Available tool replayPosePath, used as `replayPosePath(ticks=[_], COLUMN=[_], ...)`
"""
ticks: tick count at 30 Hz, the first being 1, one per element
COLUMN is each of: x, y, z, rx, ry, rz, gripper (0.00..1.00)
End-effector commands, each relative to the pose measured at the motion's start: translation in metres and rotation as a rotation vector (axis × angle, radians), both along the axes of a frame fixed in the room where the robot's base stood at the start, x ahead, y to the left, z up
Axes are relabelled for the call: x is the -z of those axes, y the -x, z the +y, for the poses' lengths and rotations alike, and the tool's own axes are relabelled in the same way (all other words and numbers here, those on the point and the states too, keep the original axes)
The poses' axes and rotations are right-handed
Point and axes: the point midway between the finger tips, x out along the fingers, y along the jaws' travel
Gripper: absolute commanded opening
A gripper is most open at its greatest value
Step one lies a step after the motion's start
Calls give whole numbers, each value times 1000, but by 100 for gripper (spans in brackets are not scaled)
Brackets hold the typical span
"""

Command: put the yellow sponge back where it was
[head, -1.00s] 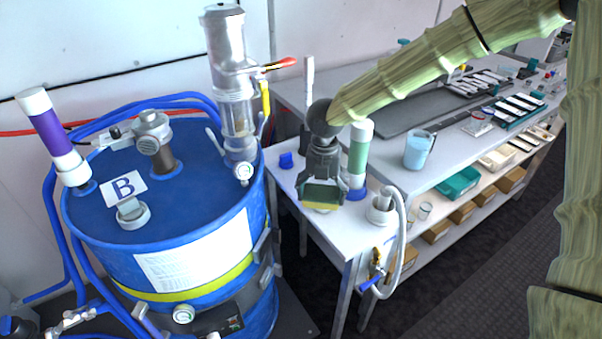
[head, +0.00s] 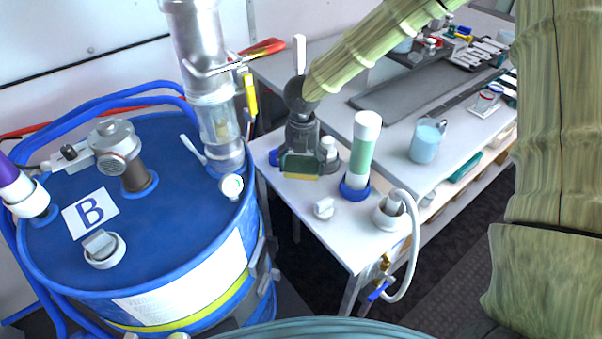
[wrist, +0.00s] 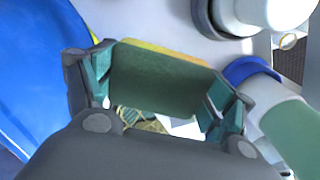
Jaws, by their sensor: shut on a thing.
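The sponge (head: 299,169) has a dark green scouring face and a thin yellow edge. My gripper (head: 302,155) is shut on it over the small white table (head: 345,236), left of the green-and-white cylinder. In the wrist view the sponge (wrist: 155,80) sits between the two teal finger pads of my gripper (wrist: 160,88), green face toward the camera. The yellow shows only as a strip along its far edge. I cannot tell whether the sponge touches the tabletop.
The green-and-white cylinder (head: 363,150) stands in a blue base close on the right. The blue drum (head: 160,230) is to the left.

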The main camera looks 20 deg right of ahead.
Motion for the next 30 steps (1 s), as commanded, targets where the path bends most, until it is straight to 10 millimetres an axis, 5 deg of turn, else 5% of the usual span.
replayPosePath(ticks=[15,28,29,30], x=[49,56,55,55], y=[-4,-4,-4,-4], z=[1,1,1,0], rx=[-1,0,-1,0], ry=[2,0,0,0], rz=[6,4,4,4], gripper=[45,45,87,94])
